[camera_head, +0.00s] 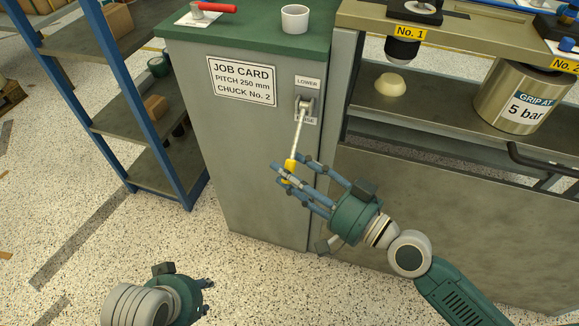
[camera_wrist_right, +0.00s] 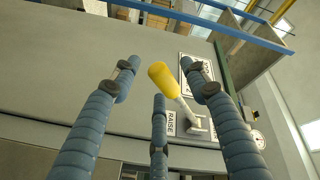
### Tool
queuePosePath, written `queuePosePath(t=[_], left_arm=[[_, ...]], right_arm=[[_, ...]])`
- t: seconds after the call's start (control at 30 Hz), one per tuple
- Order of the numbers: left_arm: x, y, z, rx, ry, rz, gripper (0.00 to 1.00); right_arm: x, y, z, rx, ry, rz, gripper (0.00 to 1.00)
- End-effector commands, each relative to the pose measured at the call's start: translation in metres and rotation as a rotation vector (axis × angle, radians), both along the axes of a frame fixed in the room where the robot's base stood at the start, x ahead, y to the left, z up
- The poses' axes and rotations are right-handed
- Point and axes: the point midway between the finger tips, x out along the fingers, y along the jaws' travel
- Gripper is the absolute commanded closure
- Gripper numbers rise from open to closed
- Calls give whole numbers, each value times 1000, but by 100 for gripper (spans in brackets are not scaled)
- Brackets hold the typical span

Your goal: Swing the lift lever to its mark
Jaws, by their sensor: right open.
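The lift lever (camera_head: 299,130) is on the front of the grey cabinet, its thin rod pointing down and slightly left from the pivot. It ends in a yellow grip (camera_head: 290,166). A LOWER label (camera_head: 307,83) is above the pivot and a RAISE label (camera_head: 306,120) below it, partly behind the rod. My right gripper (camera_head: 288,172) is open with its fingers spread about the yellow grip. In the right wrist view the grip (camera_wrist_right: 162,76) shows between the open fingers, with no clear contact. My left gripper (camera_head: 205,284) is low at the left, away from the cabinet; its opening is unclear.
The cabinet (camera_head: 215,150) carries a job card (camera_head: 241,80), and a white cup (camera_head: 295,18) and a red-handled tool (camera_head: 213,8) on top. A blue-framed shelf (camera_head: 110,100) stands left. A bench with a large cylinder (camera_head: 515,97) is right. Floor in front is clear.

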Motion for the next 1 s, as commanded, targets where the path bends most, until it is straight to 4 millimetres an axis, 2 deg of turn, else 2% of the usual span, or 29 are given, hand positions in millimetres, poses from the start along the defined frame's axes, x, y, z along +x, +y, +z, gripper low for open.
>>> queuePosePath(t=[0.13, 0.4, 0.47, 0.63, 1.0], left_arm=[[-8, 2, -1, 6, 29, 2, 64], [-9, 3, -1, 7, 33, 3, 64], [-9, 3, -1, 7, 33, 3, 64], [-9, 2, -1, 7, 32, 3, 64], [-8, 2, 3, 7, 31, 3, 64]], right_arm=[[3, 4, 0, -1, 0, 1, 55], [3, 4, 0, -1, 0, 1, 55], [3, 4, 0, -1, 0, 1, 65], [3, 4, 0, -1, 0, 1, 99], [10, 3, 3, 5, 15, -1, 100]])
